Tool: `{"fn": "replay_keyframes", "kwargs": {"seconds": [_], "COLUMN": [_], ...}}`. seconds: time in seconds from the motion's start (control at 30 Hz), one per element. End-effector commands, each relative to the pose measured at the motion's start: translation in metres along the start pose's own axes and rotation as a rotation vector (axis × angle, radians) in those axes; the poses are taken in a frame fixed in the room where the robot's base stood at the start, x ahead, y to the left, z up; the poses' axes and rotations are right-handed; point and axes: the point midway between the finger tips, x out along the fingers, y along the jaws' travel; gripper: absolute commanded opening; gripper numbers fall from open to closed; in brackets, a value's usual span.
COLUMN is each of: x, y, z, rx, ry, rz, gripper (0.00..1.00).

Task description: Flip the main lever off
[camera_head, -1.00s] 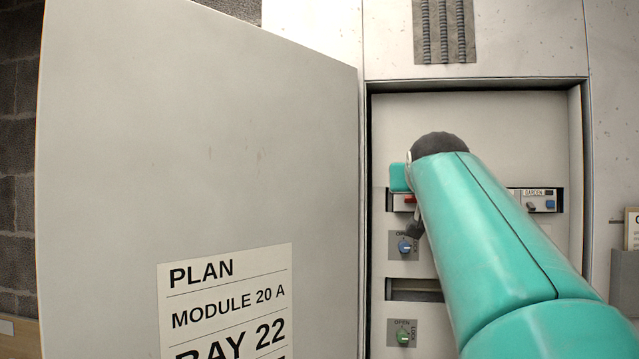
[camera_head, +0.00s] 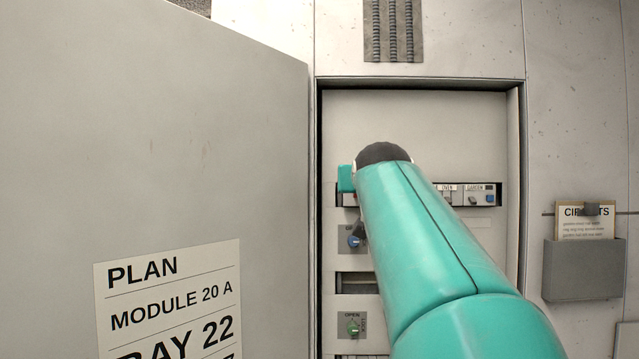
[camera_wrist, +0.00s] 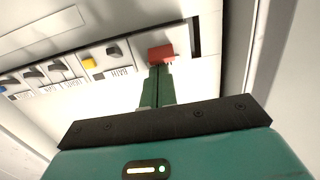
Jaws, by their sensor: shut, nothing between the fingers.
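The red main lever (camera_wrist: 160,54) shows in the wrist view at the end of a row of breakers, beside a dark slot. My gripper (camera_wrist: 159,68) is shut, its green fingers side by side. Its tips are at the lever's lower edge in that view; I cannot tell whether they touch. In the head view my teal arm reaches into the open cabinet and covers the middle of the breaker row (camera_head: 482,195). The lever and my fingertips cannot be made out there.
The open cabinet door (camera_head: 160,150) fills the left. Below the row are a blue knob (camera_head: 353,241) and a green knob (camera_head: 352,329). A yellow switch (camera_wrist: 89,63) sits among dark ones. A card holder (camera_head: 583,270) hangs at right.

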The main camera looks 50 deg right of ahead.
Motion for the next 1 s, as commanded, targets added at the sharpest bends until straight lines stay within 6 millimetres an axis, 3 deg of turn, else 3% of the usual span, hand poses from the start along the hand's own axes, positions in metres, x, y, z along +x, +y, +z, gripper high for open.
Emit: {"fn": "replay_keyframes", "kwargs": {"seconds": [1.0], "x": [-0.0043], "y": [0.0005], "z": [0.0085], "rx": [0.0], "ry": [0.174], "rz": [0.001], "gripper": [0.0]}}
